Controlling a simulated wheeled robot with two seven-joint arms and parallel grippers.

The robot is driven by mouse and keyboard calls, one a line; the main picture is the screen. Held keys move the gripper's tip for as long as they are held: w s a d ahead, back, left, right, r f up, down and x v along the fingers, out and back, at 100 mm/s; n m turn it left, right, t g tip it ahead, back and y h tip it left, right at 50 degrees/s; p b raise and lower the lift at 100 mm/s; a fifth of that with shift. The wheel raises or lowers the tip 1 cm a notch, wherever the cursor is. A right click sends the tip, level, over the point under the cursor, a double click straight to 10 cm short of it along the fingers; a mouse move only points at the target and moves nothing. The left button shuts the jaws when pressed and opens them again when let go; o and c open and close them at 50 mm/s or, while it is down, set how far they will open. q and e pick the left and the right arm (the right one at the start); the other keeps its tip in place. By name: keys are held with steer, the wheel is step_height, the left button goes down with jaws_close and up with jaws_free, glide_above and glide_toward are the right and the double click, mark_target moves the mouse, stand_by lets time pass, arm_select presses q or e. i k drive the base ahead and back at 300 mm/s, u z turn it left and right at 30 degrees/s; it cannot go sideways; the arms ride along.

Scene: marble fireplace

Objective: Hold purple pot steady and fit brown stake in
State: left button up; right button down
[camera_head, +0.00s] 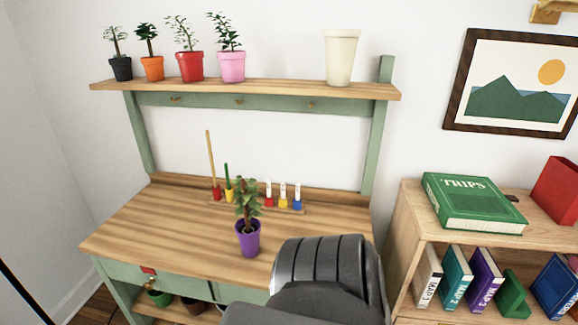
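The purple pot (247,240) stands upright on the wooden tabletop of the bench, with a leafy plant (246,200) in it. A tall, thin brown stake (210,158) stands upright in the small rack (240,207) at the back of the tabletop, left of and behind the pot; its lower end meets a red part. A shorter green stake (227,176) stands beside it, with a yellow part at its base. Neither gripper shows; a dark ribbed part of my own body fills the lower middle, right of the pot, and hides the front right of the bench.
Several potted plants and a cream pot (340,57) stand on the shelf (290,88) above. Short white-topped pieces in red, yellow and blue fill the rack's right side. A bookcase (405,228) with a green book (474,201) stands right. The tabletop's left part is clear.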

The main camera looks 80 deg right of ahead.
mark_target(243, 181)
steer(key=k, duration=0.6)
steer(key=z, duration=1.7)
